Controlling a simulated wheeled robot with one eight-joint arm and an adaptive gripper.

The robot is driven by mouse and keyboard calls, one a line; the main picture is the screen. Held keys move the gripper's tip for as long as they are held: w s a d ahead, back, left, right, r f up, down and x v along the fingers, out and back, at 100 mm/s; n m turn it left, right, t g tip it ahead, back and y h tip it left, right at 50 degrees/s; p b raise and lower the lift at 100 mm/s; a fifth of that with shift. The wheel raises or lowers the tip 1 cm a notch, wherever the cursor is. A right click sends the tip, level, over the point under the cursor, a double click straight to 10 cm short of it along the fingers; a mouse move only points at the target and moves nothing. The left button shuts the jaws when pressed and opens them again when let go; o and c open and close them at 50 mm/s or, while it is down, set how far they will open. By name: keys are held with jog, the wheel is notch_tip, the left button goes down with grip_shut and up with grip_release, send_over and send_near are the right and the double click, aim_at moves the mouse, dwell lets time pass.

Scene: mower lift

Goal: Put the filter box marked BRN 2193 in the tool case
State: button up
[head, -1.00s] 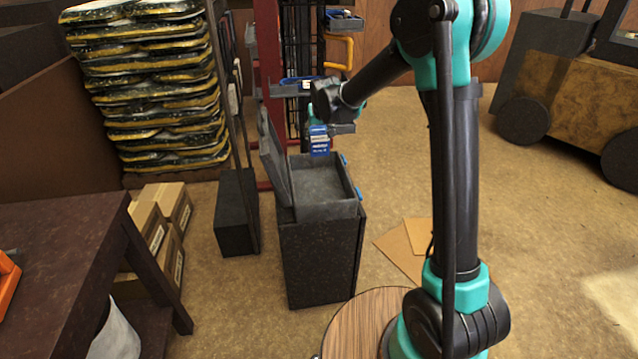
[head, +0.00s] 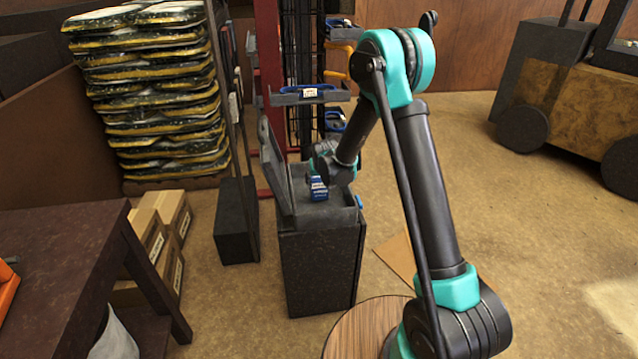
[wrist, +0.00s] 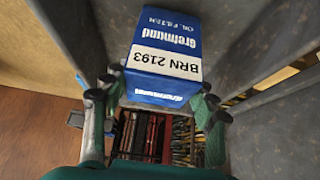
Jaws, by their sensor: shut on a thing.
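The blue and white filter box (wrist: 165,62) fills the upper middle of the wrist view, its label reading BRN 2193 upside down. My gripper (wrist: 158,92) is shut on it, with fingers at both sides. In the head view the same box (head: 318,189) hangs from my gripper (head: 320,172) within the outline of the open grey tool case (head: 335,212). The case stands on a dark block with its lid raised at the left. Whether the box touches the case floor cannot be told.
A dark rack with small trays (head: 310,95) stands behind the case. Stacked bags (head: 155,95) and cardboard boxes (head: 165,215) are at the left, near a dark table (head: 60,255). A mower-like vehicle (head: 570,100) stands at the right, with open floor before it.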

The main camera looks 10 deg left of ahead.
jog(key=shift+f, duration=0.6)
jog(key=shift+f, duration=0.1)
jog(key=o, duration=1.4)
